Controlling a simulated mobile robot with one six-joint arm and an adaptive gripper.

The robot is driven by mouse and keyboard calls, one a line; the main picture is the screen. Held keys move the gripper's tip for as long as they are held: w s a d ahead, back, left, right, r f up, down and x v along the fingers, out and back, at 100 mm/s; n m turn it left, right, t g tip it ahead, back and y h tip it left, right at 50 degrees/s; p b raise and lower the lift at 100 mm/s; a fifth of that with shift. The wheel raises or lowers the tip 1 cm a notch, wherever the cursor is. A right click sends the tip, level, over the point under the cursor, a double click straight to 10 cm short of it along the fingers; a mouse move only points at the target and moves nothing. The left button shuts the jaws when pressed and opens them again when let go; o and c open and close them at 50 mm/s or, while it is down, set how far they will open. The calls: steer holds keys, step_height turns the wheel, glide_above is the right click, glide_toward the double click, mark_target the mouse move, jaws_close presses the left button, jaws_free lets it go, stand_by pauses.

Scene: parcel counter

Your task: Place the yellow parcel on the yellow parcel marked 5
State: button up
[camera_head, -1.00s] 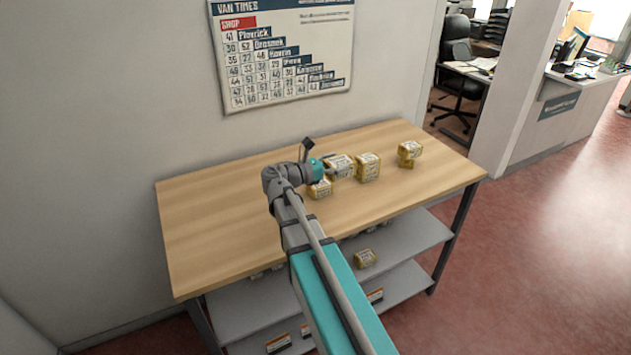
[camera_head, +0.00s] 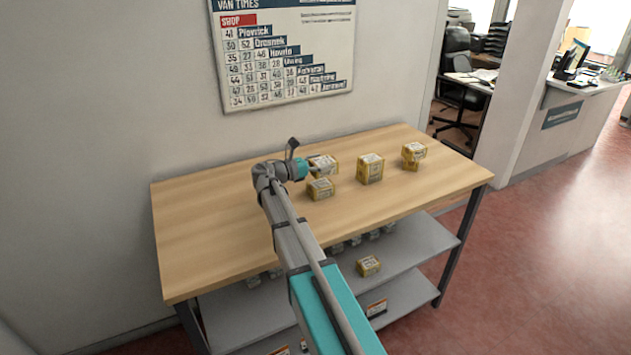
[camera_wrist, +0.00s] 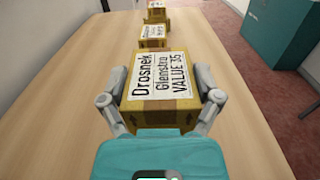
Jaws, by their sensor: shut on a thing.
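My gripper (camera_wrist: 160,100) is shut on a yellow parcel (camera_wrist: 162,72), with a finger on each side of it. Its white label reads "Drosnek Glemstru VALUE 35". A taller yellow parcel or stack (camera_head: 370,170) stands to the right, and another yellow stack (camera_head: 413,156) farther right. In the wrist view, a labelled yellow parcel (camera_wrist: 154,42) lies straight beyond the held one. I cannot read a 5 on any of them.
The table (camera_head: 220,215) is bare at its left and along its front. A yellow parcel (camera_head: 368,266) and other small items are on the grey shelf (camera_head: 415,247) below. A wall chart (camera_head: 285,50) hangs behind the table.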

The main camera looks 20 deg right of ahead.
mark_target(318, 165)
steer(key=shift+w+f, duration=0.5)
steer(key=shift+f, duration=0.1)
steer(key=shift+b, duration=0.3)
steer(key=shift+w+f+b, duration=0.45)
steer(key=shift+f+b, duration=1.55)
steer(key=shift+f, duration=0.15)
steer(key=o, duration=1)
steer(key=shift+a+r, duration=0.1)
steer(key=shift+r, duration=0.15)
steer(key=a, duration=1.1)
steer(key=shift+s+a, duration=0.25)
steer(key=shift+a, duration=0.15)
